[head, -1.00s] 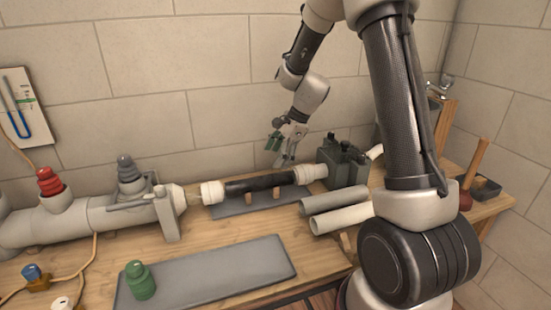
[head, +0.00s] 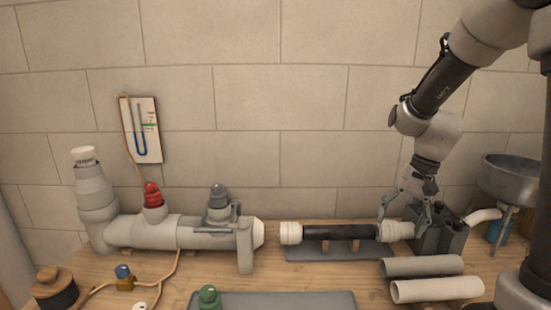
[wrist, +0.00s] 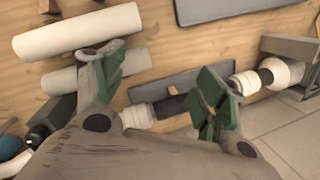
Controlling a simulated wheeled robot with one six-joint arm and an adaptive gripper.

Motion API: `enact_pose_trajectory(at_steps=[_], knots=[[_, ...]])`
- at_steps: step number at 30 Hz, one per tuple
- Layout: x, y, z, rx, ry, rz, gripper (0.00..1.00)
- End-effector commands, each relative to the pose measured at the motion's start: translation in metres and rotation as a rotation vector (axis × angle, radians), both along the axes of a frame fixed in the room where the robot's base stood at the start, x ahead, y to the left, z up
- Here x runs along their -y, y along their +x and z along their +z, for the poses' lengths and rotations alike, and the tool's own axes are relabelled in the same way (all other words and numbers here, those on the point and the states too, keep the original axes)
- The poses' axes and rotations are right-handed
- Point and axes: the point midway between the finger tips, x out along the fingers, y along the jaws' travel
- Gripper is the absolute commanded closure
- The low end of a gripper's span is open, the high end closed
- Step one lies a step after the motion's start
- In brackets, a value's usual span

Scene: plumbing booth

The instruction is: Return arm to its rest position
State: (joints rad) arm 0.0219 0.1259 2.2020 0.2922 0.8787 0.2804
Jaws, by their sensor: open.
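My gripper (head: 403,222) is open, with green finger pads, near the right end of the black pipe in the head view. In the wrist view my gripper (wrist: 162,80) shows its two fingers spread apart with nothing between the pads. The black pipe (head: 340,231) lies level over a grey mat, with a white collar (head: 291,233) at its left end and another white collar (head: 398,230) at its right end. The pipe passes below the fingers in the wrist view (wrist: 172,106). I cannot tell whether a finger touches the right collar.
A grey vise-like block (head: 440,238) stands right of the pipe. Two loose pale pipes (head: 437,289) lie in front. The grey pipe run with a red-capped valve (head: 153,196) is at left. A green bottle-shaped piece (head: 208,298) is at the front, and a metal basin (head: 512,178) at right.

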Motion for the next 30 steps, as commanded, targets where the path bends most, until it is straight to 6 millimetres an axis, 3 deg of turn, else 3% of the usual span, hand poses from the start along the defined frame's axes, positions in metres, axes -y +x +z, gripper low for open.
enact_pose_trajectory(at_steps=[6, 13, 16, 21, 30], knots=[[0.026, -0.080, 0.058, 0.122, -0.115, 0.322, 0.28], [0.046, -0.148, 0.097, 0.275, -0.246, 0.462, 0.28], [0.049, -0.162, 0.108, 0.350, -0.278, 0.462, 0.28], [0.048, -0.169, 0.126, 0.443, -0.298, 0.450, 0.28], [0.047, -0.170, 0.130, 0.459, -0.300, 0.449, 0.28]])
